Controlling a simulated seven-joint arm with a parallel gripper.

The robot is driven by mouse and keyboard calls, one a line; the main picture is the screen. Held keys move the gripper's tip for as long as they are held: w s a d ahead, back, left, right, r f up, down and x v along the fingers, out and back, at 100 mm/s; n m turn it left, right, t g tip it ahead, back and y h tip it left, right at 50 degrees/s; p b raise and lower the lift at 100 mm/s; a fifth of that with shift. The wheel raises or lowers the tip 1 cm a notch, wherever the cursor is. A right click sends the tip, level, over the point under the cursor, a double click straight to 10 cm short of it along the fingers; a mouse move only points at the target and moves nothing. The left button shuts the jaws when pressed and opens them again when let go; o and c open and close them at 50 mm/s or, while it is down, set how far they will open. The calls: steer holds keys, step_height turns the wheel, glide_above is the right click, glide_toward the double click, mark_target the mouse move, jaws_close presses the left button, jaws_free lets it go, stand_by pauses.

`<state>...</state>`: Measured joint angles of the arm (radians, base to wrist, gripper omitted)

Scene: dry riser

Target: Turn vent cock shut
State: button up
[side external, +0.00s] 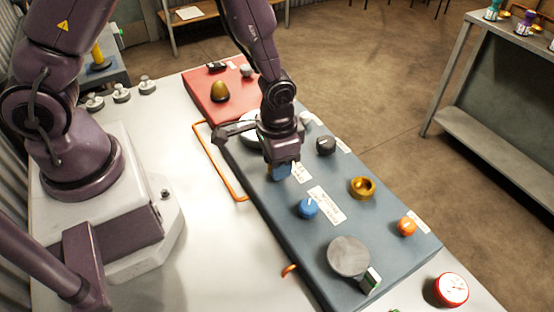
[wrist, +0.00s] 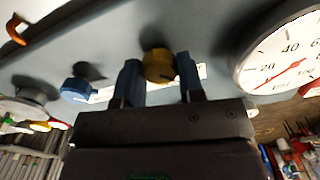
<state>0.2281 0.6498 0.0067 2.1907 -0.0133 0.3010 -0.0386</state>
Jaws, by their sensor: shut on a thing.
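My gripper (side external: 280,171) is over the middle of the blue-grey panel (side external: 275,230), pointing down. In the wrist view its two blue fingers (wrist: 159,80) stand on either side of a yellow-brass knob (wrist: 158,65) and are shut on it. In the side view the gripper mostly hides this knob. The label beside it is too small to read, so I cannot tell from lettering that it is the vent cock. A blue knob (side external: 308,208) sits nearby on the panel, apart from the gripper; a blue knob (wrist: 78,90) also shows in the wrist view.
A large dial gauge (wrist: 285,55) is close in the wrist view. An orange rail (side external: 218,170) runs along the panel's left edge.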

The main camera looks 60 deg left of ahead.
stand_by(0.4)
steer(key=o, duration=0.9)
steer(key=shift+r, duration=0.1)
step_height(320, 180, up, 13)
steer(key=shift+f, duration=0.1)
steer(key=s+a+r+t, duration=0.2)
steer(key=s+r, duration=0.1)
steer(key=r, duration=0.2)
steer(key=s+a+r+n+t, duration=0.1)
steer(key=s+a+r, duration=0.1)
steer(key=s+r, duration=0.2)
steer(key=s+a+r+n+t, duration=0.1)
steer(key=s+a+r+t, duration=0.1)
steer(key=r, duration=0.4)
steer(key=shift+s+a+r+t, duration=0.15)
steer(key=shift+s+a+r, duration=0.1)
steer(key=shift+s, duration=0.4)
steer(key=shift+s+a+r+t, duration=0.15)
steer(key=shift+s+a, duration=0.1)
steer(key=shift+s, duration=0.35)
